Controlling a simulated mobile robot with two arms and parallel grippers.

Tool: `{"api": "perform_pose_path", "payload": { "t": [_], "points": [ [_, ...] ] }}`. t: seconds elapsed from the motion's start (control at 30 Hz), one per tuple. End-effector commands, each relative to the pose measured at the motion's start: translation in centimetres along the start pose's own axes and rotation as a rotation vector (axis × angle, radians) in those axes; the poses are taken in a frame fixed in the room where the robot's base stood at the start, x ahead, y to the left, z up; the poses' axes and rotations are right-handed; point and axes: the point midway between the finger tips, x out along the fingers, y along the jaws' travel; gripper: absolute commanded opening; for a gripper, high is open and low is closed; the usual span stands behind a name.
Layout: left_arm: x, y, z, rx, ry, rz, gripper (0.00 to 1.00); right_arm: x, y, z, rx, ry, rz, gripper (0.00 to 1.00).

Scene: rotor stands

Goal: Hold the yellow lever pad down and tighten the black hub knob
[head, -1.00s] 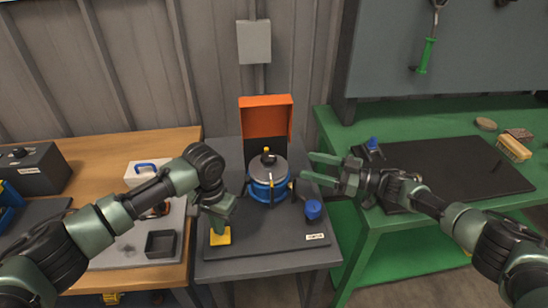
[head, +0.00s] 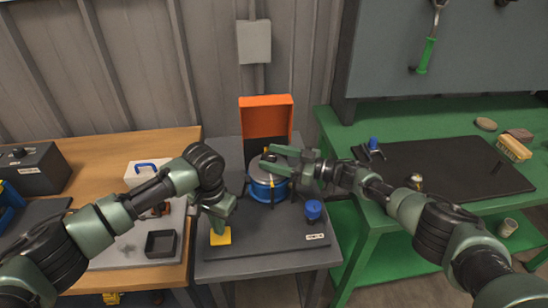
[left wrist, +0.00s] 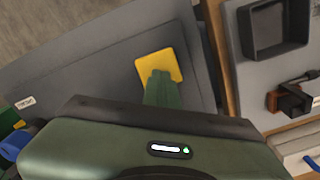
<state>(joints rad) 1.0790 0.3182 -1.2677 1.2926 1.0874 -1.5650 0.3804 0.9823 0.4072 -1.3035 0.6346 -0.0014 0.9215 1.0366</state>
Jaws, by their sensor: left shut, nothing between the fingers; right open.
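The yellow lever pad (head: 220,236) is at the front left of the dark base plate. It also shows in the left wrist view (left wrist: 172,64). My left gripper (head: 217,228) is shut, with its tips pointing down onto the pad; the left wrist view shows them over its near edge. The rotor (head: 258,192) is a blue drum with a grey top. The black hub knob (head: 269,156) is at its top centre, partly hidden by my right gripper (head: 268,160). That gripper is open, its fingers reaching in from the right on either side of the knob. Contact cannot be told.
An orange panel (head: 266,115) stands behind the rotor. A blue-capped part (head: 313,210) is on the plate at right. A black tray (head: 161,244) lies on the left bench. The green bench (head: 360,228) with a dark mat (head: 450,165) is at right.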

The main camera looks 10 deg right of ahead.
Motion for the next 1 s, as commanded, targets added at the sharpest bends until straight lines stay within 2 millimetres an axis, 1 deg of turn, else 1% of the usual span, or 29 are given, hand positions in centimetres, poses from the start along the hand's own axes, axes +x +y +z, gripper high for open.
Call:
{"api": "perform_pose_path", "payload": {
  "t": [0.1, 0.13, 0.33, 0.37, 0.53, 0.8, 1.0],
  "points": [
    [0.05, -0.04, 0.02, -0.001, -0.001, -0.001, 0.00, 0.00, -0.01, 0.00, 0.000, 0.000, 0.000, 0.63],
    [0.05, -0.04, 0.02, -0.001, -0.001, -0.001, 0.00, 0.00, -0.01, -0.01, 0.000, 0.000, 0.000, 0.57],
    [0.05, -0.03, 0.03, 0.000, -0.001, -0.001, 0.00, -0.01, -0.01, 0.00, 0.000, 0.000, 0.000, 0.01],
    [0.05, -0.03, 0.03, 0.000, -0.001, -0.001, 0.00, -0.02, -0.01, 0.00, 0.000, 0.000, 0.000, 0.00],
    [0.05, -0.03, 0.03, 0.000, -0.001, 0.000, 0.00, 0.06, -0.18, 0.17, 0.003, 0.003, 0.023, 0.00],
    [0.06, -0.01, 0.04, 0.000, -0.001, 0.000, 0.00, 0.03, -0.35, 0.15, 0.004, 0.002, 0.115, 0.00],
    [0.05, -0.01, 0.02, 0.000, -0.001, 0.000, 0.00, 0.03, -0.29, 0.05, 0.001, 0.000, 0.131, 0.00]
  ]
}}
